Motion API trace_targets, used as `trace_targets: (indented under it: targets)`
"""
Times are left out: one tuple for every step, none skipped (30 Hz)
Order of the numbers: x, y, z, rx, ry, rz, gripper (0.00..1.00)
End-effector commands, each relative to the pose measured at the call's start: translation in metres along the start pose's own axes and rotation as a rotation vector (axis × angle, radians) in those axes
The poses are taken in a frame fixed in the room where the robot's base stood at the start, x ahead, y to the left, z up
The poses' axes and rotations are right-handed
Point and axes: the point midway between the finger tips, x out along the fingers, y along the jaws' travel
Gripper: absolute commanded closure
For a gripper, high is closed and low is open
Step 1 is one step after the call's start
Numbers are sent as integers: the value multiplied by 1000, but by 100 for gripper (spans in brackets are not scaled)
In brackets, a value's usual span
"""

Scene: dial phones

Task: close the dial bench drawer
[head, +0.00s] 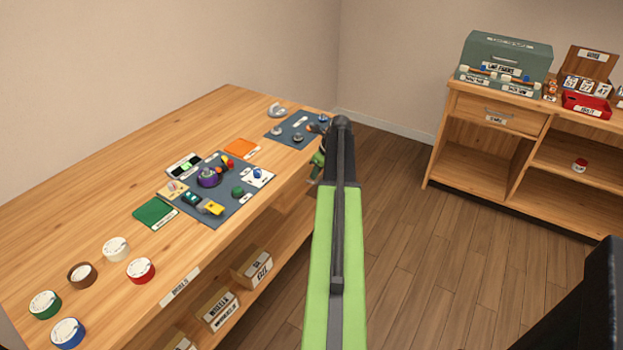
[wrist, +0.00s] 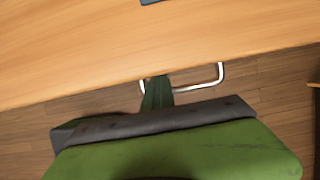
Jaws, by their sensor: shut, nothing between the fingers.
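The dial bench (head: 120,170) is a long wooden table at the left, labelled on its front edge. In the wrist view its top (wrist: 110,50) fills the upper part. A silver drawer handle (wrist: 221,75) sticks out from the bench's front edge there. The drawer's front is hidden, so how far it stands out cannot be told. My gripper (wrist: 157,90) is shut and empty, its dark green fingers overlapping the left part of the handle. Contact cannot be told. In the head view my gripper (head: 318,165) is partly hidden by my arm, beside the bench's far front edge.
Dials and cards lie on a dark mat (head: 222,212), with a smaller mat (head: 284,132) farther back. Several tape rolls, including a red one (head: 141,270), are near the front. Boxes (head: 252,268) sit on the lower shelf. A wooden cabinet (head: 490,160) stands right; the floor (head: 410,230) between is clear.

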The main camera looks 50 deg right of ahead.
Motion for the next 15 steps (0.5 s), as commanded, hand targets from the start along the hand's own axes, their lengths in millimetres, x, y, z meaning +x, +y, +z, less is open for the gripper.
trace_targets:
  targets:
    - [1, -1, 4, -1, -10, -4, 100]
    - [1, -1, 4, -1, -10, -4, 100]
    - [0, -1, 5, -1, -11, -5, 100]
    - [-1, -1, 5, -1, -11, -5, 100]
    - [-3, -1, 6, -2, -12, -5, 100]
    - [-6, 0, 7, -2, -12, -4, 100]
    - [-9, 0, 8, -2, -12, -4, 100]
    - [-12, 0, 9, -3, -12, -4, 100]
    - [-18, 0, 9, -3, -12, -4, 100]
    - [-23, 0, 10, -3, -11, -3, 100]
    - [-29, 1, 11, -3, -11, -3, 100]
    - [-37, 1, 12, -4, -10, -2, 100]
    - [-43, 1, 12, -4, -9, -2, 100]
    - [-50, 2, 13, -5, -9, -2, 100]
    - [-59, 2, 14, -5, -8, -1, 100]
